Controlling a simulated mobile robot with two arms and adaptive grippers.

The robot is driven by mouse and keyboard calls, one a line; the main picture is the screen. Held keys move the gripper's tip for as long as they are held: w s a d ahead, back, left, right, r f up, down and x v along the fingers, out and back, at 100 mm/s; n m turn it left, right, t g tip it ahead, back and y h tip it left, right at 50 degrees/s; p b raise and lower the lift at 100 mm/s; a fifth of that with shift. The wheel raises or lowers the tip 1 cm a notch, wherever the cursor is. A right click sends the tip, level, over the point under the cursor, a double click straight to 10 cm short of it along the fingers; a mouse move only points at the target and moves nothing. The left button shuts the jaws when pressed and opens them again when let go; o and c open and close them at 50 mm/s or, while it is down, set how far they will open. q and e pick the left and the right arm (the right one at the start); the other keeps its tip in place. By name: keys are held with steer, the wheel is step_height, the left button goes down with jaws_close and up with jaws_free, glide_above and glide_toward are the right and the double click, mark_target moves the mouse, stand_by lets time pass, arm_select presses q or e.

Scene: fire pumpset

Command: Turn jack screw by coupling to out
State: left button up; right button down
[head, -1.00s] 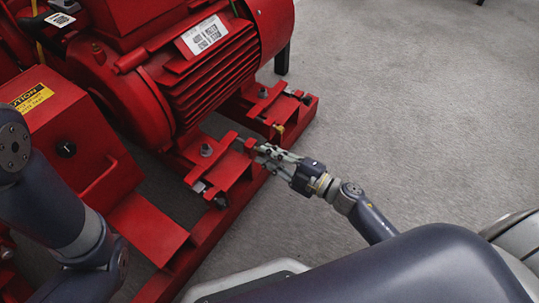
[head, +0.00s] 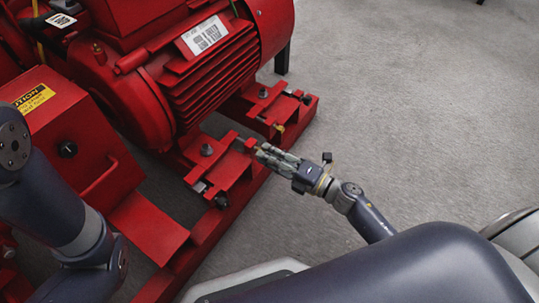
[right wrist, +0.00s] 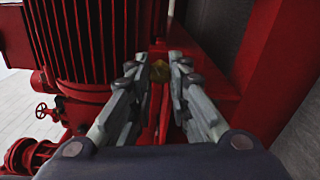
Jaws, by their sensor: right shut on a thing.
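The jack screw (right wrist: 160,70) shows as a small brassy head between my right fingers in the right wrist view. In the head view it is hidden by the fingers at a small red block beside the motor foot (head: 205,150), the foot nearer the coupling guard (head: 58,112). My right gripper (head: 261,152) reaches in from the right, roughly level, and is shut on the screw. Its two fingers also show in the right wrist view (right wrist: 160,62), one on each side of the head. Of my left side only arm links show at the left edge; the left gripper is out of view.
The red finned motor (head: 205,75) stands above the red base frame (head: 212,232). A second motor foot (head: 262,95) with dark bolts is farther back. A dark round fitting (head: 221,201) sits near the frame's edge. The grey floor (head: 420,100) to the right is clear.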

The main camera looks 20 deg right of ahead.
steer(key=shift+d+n+b, duration=0.1)
steer(key=shift+n+b, duration=1.3)
steer(key=shift+n, duration=3.4)
steer(key=c, duration=1.5)
jaws_free()
steer(key=v, duration=1.2)
